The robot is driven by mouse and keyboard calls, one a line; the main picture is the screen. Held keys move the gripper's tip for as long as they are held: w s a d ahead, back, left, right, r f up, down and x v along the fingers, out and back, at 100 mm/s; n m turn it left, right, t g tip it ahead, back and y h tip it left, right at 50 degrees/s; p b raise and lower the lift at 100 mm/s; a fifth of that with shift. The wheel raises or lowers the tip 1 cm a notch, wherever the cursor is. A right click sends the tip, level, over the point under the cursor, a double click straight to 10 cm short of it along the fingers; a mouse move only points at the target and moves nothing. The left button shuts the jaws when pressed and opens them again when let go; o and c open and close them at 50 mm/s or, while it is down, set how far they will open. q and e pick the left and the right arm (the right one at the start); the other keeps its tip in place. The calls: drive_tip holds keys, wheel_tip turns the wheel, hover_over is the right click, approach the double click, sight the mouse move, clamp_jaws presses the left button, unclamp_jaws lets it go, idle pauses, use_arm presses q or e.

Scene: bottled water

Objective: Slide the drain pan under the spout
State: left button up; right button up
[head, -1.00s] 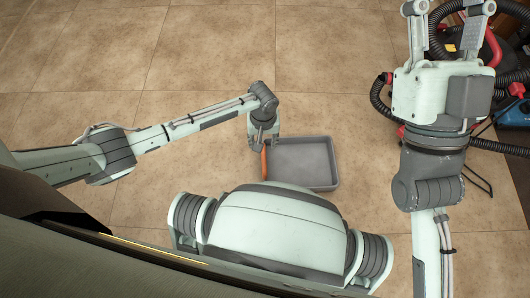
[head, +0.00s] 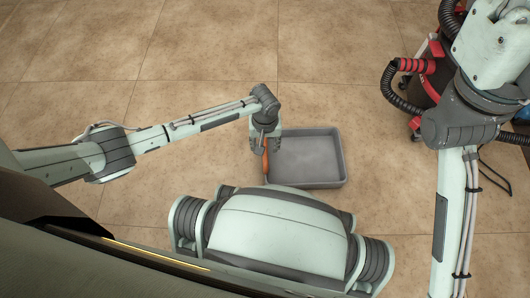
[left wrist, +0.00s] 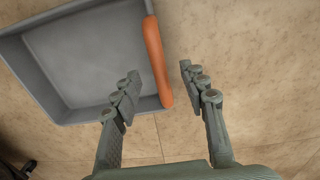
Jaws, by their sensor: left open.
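The drain pan is a shallow grey rectangular tray (head: 343,158) lying on the floor right of my left gripper, with an orange grip bar (head: 265,165) along its left edge. My left gripper (head: 262,146) is at that edge, above the bar, and partly hides it. In the left wrist view the pan (left wrist: 24,75) fills the upper left, and the orange bar (left wrist: 157,62) lies just beyond the fingers. The left gripper (left wrist: 158,82) is open, its fingers apart with nothing held between them. My right gripper is outside the frames. I see no spout.
A red and black machine with a ribbed hose (head: 392,90) stands on the floor at the right, partly behind my right arm. The tiled floor (head: 200,50) is clear beyond the pan and to its left.

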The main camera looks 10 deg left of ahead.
use_arm(q)
drive_tip(key=shift+f, duration=0.55)
drive_tip(key=shift+c, duration=1.4)
clamp_jaws()
drive_tip(key=shift+d, duration=0.1)
